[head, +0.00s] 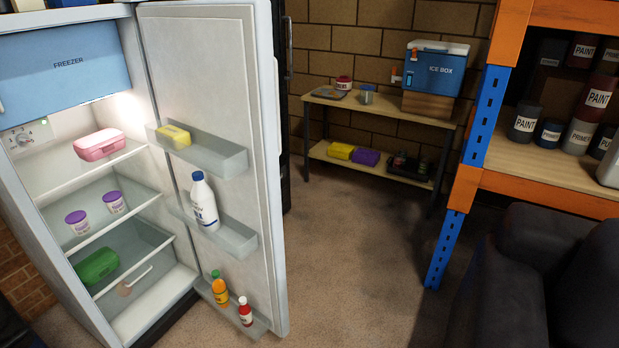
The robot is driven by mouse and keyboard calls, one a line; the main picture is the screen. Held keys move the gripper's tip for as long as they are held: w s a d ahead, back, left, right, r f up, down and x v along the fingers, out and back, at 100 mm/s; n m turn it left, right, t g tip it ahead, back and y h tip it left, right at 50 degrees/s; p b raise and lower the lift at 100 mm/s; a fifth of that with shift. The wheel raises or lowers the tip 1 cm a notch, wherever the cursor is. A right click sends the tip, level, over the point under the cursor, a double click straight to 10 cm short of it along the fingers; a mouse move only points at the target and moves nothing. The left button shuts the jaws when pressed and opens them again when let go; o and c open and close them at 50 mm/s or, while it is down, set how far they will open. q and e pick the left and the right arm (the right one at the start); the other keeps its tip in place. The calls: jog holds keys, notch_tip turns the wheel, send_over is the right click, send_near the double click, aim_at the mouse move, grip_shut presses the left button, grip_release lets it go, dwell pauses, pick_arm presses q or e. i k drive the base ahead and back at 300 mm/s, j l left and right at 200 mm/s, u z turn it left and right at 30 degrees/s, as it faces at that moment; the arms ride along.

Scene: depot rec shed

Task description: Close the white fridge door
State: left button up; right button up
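The white fridge door (203,75) stands wide open, its inner side with shelves facing me. Its hinge edge is at the fridge body's right side, and its free edge is toward the right. The door shelves hold a yellow box (174,136), a white bottle (204,202), an orange bottle (219,288) and a red bottle (245,311). The white fridge (42,224) is at the left, with a blue freezer flap (66,64), a pink box (99,144), two purple-lidded tubs and a green box (96,266) inside. Neither gripper is in view.
Bare floor (350,260) lies right of the door. A low table (385,112) with a blue ice box (436,67) stands at the back wall. An orange and blue rack (487,115) with paint cans and a dark sofa (540,290) are at the right.

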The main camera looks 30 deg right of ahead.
aim_at(211, 64)
jog(key=i+l+z, duration=0.15)
jog(key=i+z, duration=0.7)
jog(key=i+l+u, duration=0.5)
jog(key=i+l, duration=0.2)
jog(key=i+l+u, duration=0.2)
jog(key=u, duration=0.2)
jog(key=i+l+u, duration=0.15)
jog(key=l+u, duration=0.3)
jog(key=i+l+u, duration=0.15)
jog(key=l+u, duration=0.65)
jog(key=i+j, duration=0.05)
jog(key=j, duration=0.05)
